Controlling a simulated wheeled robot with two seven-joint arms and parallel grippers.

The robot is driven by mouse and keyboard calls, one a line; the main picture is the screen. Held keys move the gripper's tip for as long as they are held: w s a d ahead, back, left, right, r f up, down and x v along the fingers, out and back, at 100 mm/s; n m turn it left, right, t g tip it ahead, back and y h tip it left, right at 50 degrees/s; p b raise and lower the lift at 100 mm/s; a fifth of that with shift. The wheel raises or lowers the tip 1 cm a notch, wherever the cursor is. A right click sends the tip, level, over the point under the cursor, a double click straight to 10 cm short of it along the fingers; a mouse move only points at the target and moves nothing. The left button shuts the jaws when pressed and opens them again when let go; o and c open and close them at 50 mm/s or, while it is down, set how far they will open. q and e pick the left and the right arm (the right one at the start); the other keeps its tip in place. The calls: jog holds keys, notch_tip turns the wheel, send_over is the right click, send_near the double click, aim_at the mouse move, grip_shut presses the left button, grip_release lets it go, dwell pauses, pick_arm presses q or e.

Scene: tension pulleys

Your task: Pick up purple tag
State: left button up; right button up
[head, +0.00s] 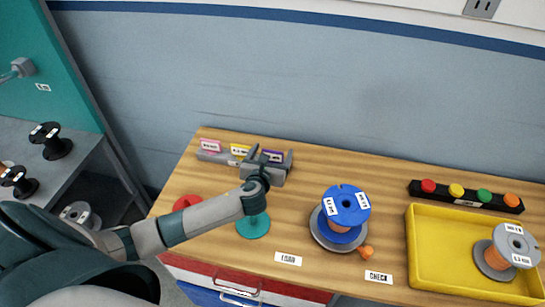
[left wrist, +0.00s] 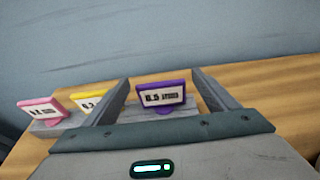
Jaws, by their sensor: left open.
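The purple tag (left wrist: 162,96) stands upright at the right end of a grey tag holder (left wrist: 52,125), its white label facing my left wrist camera. In the head view the purple tag (head: 272,156) is partly hidden behind my left gripper. My left gripper (head: 270,157) is open, and in the left wrist view its fingers (left wrist: 163,85) show on either side of the purple tag. I cannot tell whether they touch it. A yellow tag (left wrist: 92,101) and a pink tag (left wrist: 41,109) stand to its left. My right gripper is not in view.
On the wooden table (head: 390,185) are a blue spool (head: 346,205), a yellow tray (head: 440,285) holding a grey spool (head: 514,243), a row of coloured buttons (head: 466,196), a teal disc (head: 252,228) and a red piece (head: 187,202). The wall stands close behind.

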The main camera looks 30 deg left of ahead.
pick_arm(q)
jog(key=shift+p+x, duration=0.3)
jog(key=shift+x, duration=2.05)
jog(key=c, duration=1.2)
jog(key=shift+r, duration=0.1)
jog(key=shift+r, duration=0.55)
jog(key=s+d+r+b, duration=0.1)
jog(key=d+r+b, duration=0.1)
jog(key=d+r, duration=0.7)
jog(key=d, duration=0.2)
jog(key=shift+s+d+r+b, duration=0.25)
jog(key=shift+d+r+b, duration=0.1)
jog(key=shift+b, duration=0.05)
